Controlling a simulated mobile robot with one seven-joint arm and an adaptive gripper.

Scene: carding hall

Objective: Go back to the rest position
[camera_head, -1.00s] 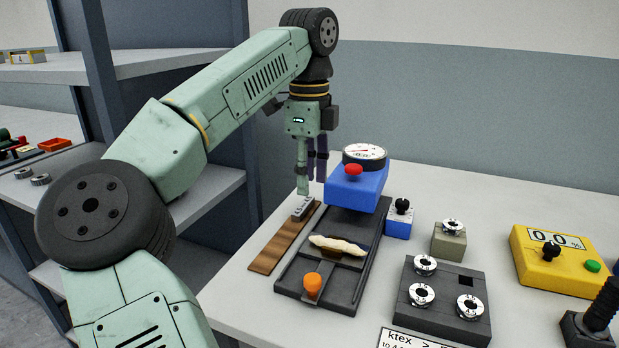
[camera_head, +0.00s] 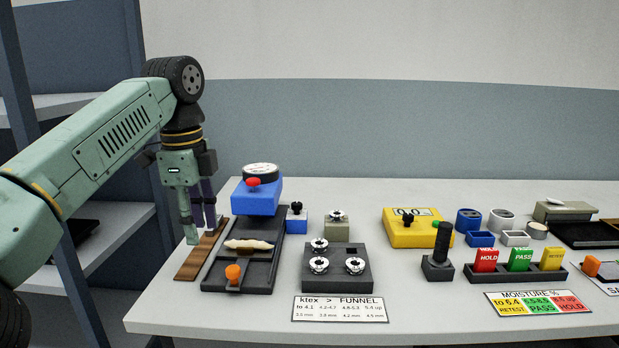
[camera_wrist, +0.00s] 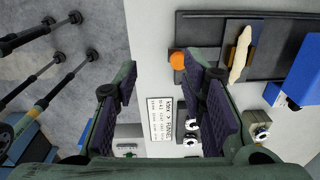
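My gripper (camera_head: 198,225) points down at the left end of the table in the head view, in front of or over the far part of a brown wooden board (camera_head: 198,262). In the wrist view my gripper (camera_wrist: 163,82) has its two purple-padded fingers wide apart, with nothing held between them. The bare table edge and part of the ktex card (camera_wrist: 173,120) show beyond the gap. The far end of the board is partly hidden by the fingers in the head view.
Right of my gripper stand a black tray (camera_head: 212,278) with a cream fibre strand (camera_head: 249,245), a blue gauge block (camera_head: 257,197) and a dark block of silver rings (camera_head: 337,278). A yellow meter (camera_head: 400,238) stands farther right. Shelves (camera_head: 110,230) rise at the left.

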